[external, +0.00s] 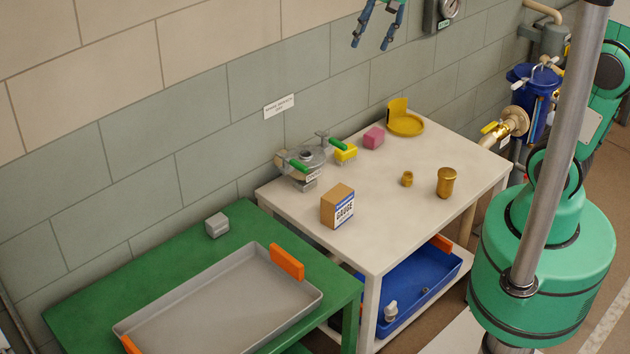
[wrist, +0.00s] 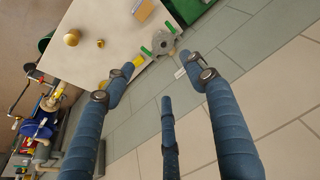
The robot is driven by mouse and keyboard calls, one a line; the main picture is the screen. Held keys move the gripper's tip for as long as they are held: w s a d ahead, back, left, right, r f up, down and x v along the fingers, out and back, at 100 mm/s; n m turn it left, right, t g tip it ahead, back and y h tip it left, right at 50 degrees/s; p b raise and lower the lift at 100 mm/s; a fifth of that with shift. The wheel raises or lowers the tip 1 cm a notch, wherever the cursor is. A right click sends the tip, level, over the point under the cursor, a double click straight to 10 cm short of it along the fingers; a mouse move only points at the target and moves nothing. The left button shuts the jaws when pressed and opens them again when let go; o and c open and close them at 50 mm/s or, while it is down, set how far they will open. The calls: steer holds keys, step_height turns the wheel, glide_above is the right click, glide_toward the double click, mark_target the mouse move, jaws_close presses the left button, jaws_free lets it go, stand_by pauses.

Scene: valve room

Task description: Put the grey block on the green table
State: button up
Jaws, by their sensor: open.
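The grey block (external: 217,225) is a small light-grey piece with rounded edges. It sits on the green table (external: 130,275) near its back edge, behind the tray, in the external view. A corner of the green table also shows at the top of the wrist view (wrist: 192,8). I cannot make out the block in the wrist view. My gripper (external: 370,46) is at the top of the external view, high above the tables near the wall. Its blue fingers are spread open with nothing between them, as the wrist view (wrist: 155,82) shows.
A grey tray (external: 215,310) with orange handles fills much of the green table.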

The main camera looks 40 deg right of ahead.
steer(key=s+d+t, duration=0.1)
steer(key=s+d, duration=0.3)
steer(key=s, duration=0.6)
steer(key=s+d, duration=0.4)
steer(key=s, duration=0.7)
steer(key=shift+s+f+t+h, duration=0.2)
steer(key=shift+t+h, duration=0.1)
steer(key=shift+t, duration=0.1)
step_height(320, 180, down, 4)
steer(key=b, duration=0.4)
